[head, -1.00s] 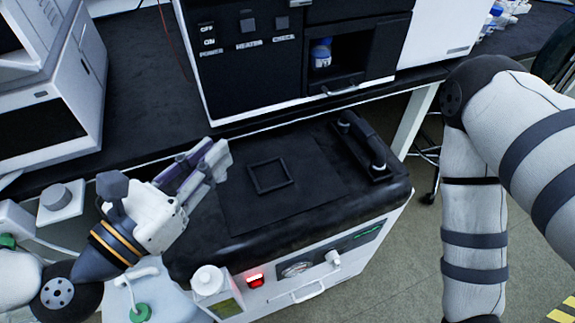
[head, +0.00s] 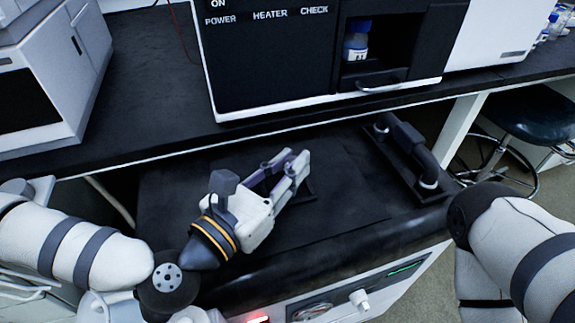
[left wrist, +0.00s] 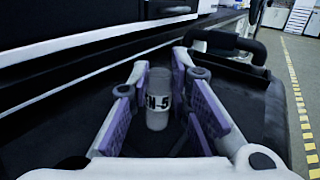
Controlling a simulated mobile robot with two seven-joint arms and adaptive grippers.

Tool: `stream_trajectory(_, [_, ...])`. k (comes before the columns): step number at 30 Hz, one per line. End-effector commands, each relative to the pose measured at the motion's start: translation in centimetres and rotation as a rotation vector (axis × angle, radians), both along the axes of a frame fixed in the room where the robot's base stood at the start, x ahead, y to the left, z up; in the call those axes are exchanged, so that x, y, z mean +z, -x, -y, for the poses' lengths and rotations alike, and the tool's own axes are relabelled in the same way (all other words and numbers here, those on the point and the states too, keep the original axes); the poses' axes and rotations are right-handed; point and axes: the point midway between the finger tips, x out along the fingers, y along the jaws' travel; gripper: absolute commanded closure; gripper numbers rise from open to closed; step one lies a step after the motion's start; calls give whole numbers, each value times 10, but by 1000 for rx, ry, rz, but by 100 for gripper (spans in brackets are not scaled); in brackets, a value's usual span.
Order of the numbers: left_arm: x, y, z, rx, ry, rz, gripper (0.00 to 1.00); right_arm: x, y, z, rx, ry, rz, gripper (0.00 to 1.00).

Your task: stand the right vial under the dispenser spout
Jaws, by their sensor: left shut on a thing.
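My left gripper (head: 287,168) is over the black top of the low white cabinet, pointing up and to the right in the head view. In the left wrist view its purple-lined fingers (left wrist: 170,98) are shut on a small clear vial (left wrist: 158,112) with a white label ending in "N-5". The vial looks roughly upright; in the head view the fingers hide it. A thin dark square frame (head: 309,194) on the cabinet top is partly hidden behind the fingers. I cannot pick out a dispenser spout. My right gripper is out of view; only its arm shows at the right.
A black handle (head: 405,150) stands up at the cabinet top's right. Behind, a bench carries a black-fronted instrument (head: 270,60) with a blue-capped bottle (head: 357,42) in its recess. A dark stool (head: 535,112) stands at the right. The cabinet top's middle is mostly clear.

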Motion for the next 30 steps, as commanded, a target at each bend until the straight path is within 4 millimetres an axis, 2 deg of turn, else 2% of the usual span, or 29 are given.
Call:
stream_trajectory(7, [-5,0,0,0,0,-1,96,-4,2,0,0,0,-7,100])
stream_trajectory(8, [-3,0,0,0,-1,-1,75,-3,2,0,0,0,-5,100])
stream_trajectory(9, [-3,0,0,0,0,0,66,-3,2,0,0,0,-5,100])
stream_trajectory(10, [-3,0,0,0,0,0,62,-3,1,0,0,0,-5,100])
stream_trajectory(17, [-2,0,0,0,0,0,62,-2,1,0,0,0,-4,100])
stream_trajectory(20, [5,0,0,0,-1,4,62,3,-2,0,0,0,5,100])
stream_trajectory(23, [0,16,-13,2,-1,-3,62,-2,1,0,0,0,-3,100])
stream_trajectory(30, [-1,53,-41,2,0,-4,62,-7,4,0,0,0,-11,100])
